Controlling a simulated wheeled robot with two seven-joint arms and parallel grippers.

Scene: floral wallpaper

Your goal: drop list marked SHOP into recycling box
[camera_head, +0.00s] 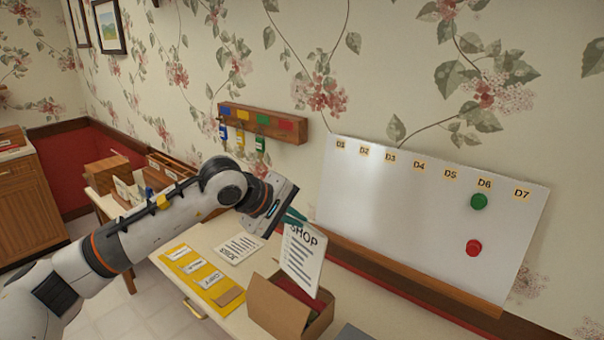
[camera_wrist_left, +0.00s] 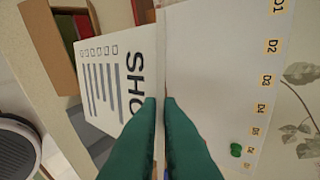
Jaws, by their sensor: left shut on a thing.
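The white list marked SHOP (camera_head: 301,262) hangs upright from my left gripper (camera_head: 295,216), which is shut on its top edge. The list is over the open cardboard recycling box (camera_head: 275,308), and its lower part overlaps the box opening in the head view. I cannot tell whether its lower edge is inside. In the left wrist view the list (camera_wrist_left: 92,85) is beside the green fingertips (camera_wrist_left: 160,100), and part of the box (camera_wrist_left: 48,45) shows at the top left. My right gripper is not in view.
A second list (camera_head: 238,248) lies flat on the table, near a yellow board with labels (camera_head: 203,275). A whiteboard (camera_head: 400,215) with a green and a red magnet stands behind the box. A key rack (camera_head: 262,122) hangs on the wall. Wooden boxes (camera_head: 170,168) stand at the left.

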